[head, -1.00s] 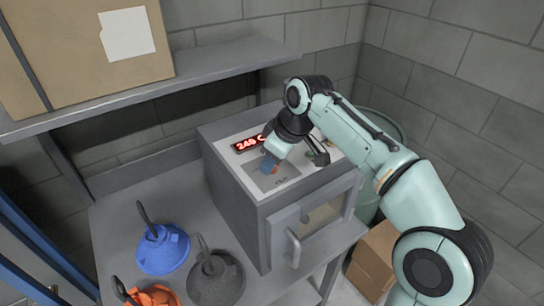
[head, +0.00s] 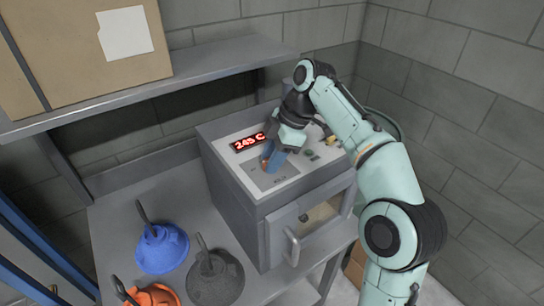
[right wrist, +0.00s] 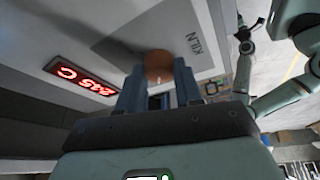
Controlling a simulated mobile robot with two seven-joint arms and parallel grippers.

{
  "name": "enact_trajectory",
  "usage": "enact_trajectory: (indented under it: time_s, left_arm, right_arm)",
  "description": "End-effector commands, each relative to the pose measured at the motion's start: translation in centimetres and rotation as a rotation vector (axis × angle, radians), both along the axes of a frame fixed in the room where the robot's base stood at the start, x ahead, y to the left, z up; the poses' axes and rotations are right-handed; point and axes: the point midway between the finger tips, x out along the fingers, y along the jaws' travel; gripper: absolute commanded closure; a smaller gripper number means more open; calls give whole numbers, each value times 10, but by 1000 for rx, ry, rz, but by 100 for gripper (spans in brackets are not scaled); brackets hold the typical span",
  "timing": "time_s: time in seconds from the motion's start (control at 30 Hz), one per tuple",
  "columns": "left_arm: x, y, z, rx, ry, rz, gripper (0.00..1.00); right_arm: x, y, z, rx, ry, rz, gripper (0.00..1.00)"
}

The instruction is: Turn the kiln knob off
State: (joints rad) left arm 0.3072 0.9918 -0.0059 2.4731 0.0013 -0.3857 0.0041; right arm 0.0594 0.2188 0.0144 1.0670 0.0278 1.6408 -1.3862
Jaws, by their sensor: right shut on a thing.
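The grey kiln (head: 235,180) stands on the bench with a pale top panel. Its red display (head: 248,142) reads about 245 C; the display also shows in the right wrist view (right wrist: 80,80). The round brown-orange knob (right wrist: 158,65) sits on a grey plate marked KILN. My right gripper (head: 269,163) reaches down to the panel, and its blue fingers (right wrist: 158,78) are closed on the knob from both sides. The fingers hide part of the knob in the head view. My left gripper cannot be made out.
A shelf (head: 200,78) with a cardboard box (head: 70,60) hangs behind. The kiln door handle (head: 292,247) sticks out in front.

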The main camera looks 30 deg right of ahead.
Motion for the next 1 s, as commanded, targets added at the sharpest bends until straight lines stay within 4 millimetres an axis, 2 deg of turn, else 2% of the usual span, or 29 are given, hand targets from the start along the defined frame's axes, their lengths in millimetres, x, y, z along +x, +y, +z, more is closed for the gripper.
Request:
enact_trajectory:
  time_s: [0.63,0.67,0.7,0.73,1.0]
  left_arm:
    - [0,0,0,0,0,0,57]
    - [0,0,0,0,0,0,57]
    - [0,0,0,0,0,0,57]
    - [0,0,0,0,0,0,57]
    - [0,0,0,0,0,0,57]
  right_arm:
    - [1,-1,1,-3,-5,52,96]
    - [1,-1,1,-3,-5,52,62]
    - [1,-1,1,-3,-5,52,49]
    - [1,-1,1,-3,-4,51,40]
    - [1,-1,1,-1,-2,51,40]
